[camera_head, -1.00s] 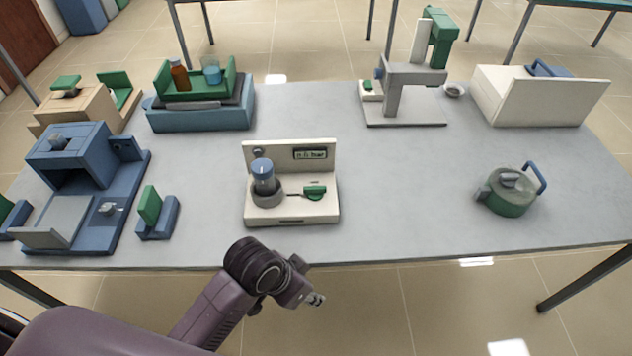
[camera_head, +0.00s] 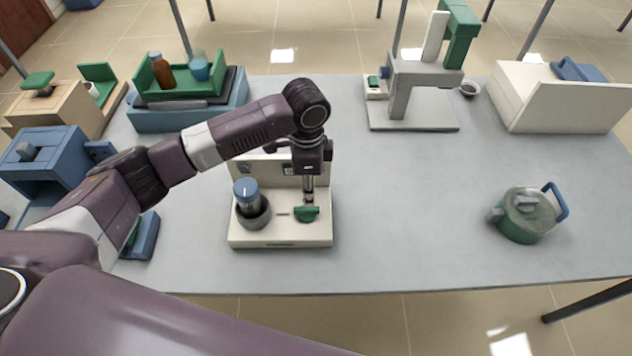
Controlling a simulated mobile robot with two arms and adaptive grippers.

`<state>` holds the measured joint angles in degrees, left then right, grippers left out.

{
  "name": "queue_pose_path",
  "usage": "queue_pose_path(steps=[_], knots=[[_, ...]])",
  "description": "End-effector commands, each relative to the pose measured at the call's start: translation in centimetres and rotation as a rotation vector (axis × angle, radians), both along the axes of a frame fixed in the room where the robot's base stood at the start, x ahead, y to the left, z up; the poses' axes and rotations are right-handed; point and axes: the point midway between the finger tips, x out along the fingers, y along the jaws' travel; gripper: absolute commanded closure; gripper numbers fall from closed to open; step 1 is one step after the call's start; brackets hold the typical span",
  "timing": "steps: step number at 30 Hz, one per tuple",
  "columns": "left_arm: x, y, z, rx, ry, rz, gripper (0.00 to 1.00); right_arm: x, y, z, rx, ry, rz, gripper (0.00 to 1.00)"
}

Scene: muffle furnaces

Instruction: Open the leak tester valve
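The leak tester (camera_head: 281,233) is a cream unit with an upright back panel, standing near the front middle of the table. Its green valve handle (camera_head: 306,214) is on the right of the base. A blue-capped jar (camera_head: 247,196) sits in a grey round holder on the left of the base. My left gripper (camera_head: 308,199) points down right at the green valve handle and covers part of the panel and display. Its fingers look narrow; I cannot tell whether they are open or touch the handle. My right gripper is out of view.
A green kettle-like pot (camera_head: 527,214) with a blue handle stands at the right. A grey stand (camera_head: 413,118) and a cream box (camera_head: 560,105) are at the back. A blue tray unit (camera_head: 187,118) and a blue furnace (camera_head: 45,165) stand left, partly behind my arm. The table between is clear.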

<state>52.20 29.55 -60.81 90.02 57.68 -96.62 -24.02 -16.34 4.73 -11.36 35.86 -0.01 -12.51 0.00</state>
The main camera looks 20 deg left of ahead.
Motion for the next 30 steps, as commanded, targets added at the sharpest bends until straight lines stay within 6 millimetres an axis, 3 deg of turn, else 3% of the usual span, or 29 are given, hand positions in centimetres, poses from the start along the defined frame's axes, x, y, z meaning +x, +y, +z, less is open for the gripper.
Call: queue_pose_path(steps=[3, 5, 8, 12, 16, 19, 25, 30], knots=[[0.2, 0.4, 0.0, 0.008, 0.005, 0.0, 0.72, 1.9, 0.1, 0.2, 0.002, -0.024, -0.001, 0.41], [0.2, 0.5, -0.4, 0.009, 0.007, 0.001, 0.72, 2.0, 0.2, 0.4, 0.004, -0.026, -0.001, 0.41], [0.1, 0.5, -1.8, 0.009, 0.009, 0.001, 0.72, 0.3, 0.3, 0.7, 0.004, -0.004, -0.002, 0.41], [0.1, 0.5, -4.1, 0.009, 0.007, 0.001, 0.72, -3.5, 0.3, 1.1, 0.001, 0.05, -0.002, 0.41], [0.1, 0.4, -5.9, 0.008, 0.005, 0.0, 0.72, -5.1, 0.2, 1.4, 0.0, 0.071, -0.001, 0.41], [0.2, 0.4, -6.9, 0.008, 0.003, 0.0, 0.72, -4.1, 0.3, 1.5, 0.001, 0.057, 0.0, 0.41], [0.2, 0.4, -7.6, 0.008, 0.002, 0.0, 0.72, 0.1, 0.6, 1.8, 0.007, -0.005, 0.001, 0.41], [0.2, 0.4, -7.5, 0.008, 0.002, -0.001, 0.74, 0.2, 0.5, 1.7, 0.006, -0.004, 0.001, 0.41]])
